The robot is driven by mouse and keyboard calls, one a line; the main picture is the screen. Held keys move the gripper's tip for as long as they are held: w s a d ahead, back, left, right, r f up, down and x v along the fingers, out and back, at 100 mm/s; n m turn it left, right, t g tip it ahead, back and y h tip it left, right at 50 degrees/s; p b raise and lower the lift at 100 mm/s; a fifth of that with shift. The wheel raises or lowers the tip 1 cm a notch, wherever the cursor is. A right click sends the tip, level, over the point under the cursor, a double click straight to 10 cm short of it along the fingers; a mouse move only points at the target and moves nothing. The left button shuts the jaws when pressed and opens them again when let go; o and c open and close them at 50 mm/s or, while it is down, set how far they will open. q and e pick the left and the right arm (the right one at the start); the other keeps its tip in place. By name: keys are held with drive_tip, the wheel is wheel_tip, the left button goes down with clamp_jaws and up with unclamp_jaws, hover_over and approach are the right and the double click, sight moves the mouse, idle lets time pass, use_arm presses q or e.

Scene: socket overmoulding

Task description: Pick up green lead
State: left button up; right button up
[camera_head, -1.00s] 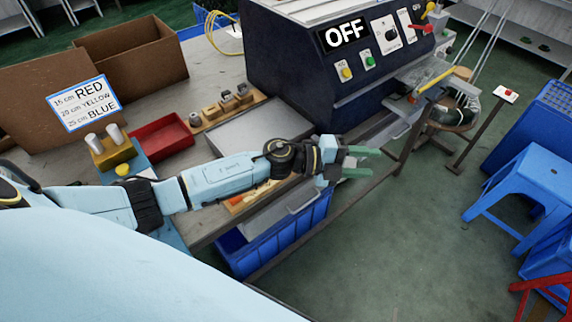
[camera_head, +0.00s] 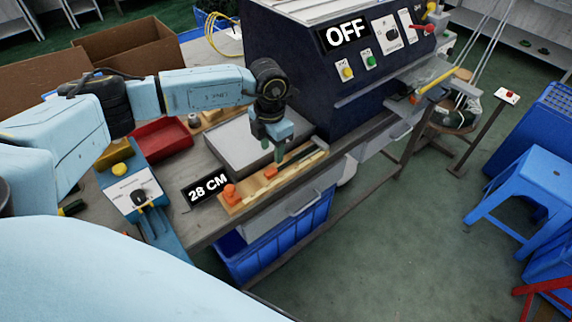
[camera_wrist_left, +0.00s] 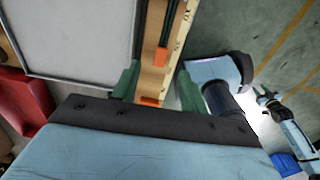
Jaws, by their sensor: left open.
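My left gripper (camera_head: 272,148) points down over the wooden measuring board (camera_head: 232,207). Its green fingers are open, and they also show apart in the left wrist view (camera_wrist_left: 158,88), on either side of the board. A thin dark green strip, perhaps the green lead (camera_head: 300,155), lies along the far part of the board. In the left wrist view a dark strip runs along the board ahead of the fingers. I cannot tell whether anything lies between the fingertips. My right gripper (camera_wrist_left: 266,95) seems to show small at the right of the left wrist view; its jaws are unclear.
A grey tray (camera_head: 225,148) lies behind the board, with a red bin (camera_head: 160,137) to its left. The dark machine (camera_head: 300,75) reading OFF stands behind right. A 28 CM sign (camera_head: 206,188) is by the board's left end. A blue crate (camera_head: 265,262) is below the table.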

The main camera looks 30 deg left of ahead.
sight(273, 170)
use_arm(q)
wheel_tip(273, 170, down, 7)
drive_tip(key=shift+s+f, duration=0.15)
idle(0.4)
drive_tip(key=shift+c, duration=0.4)
clamp_jaws()
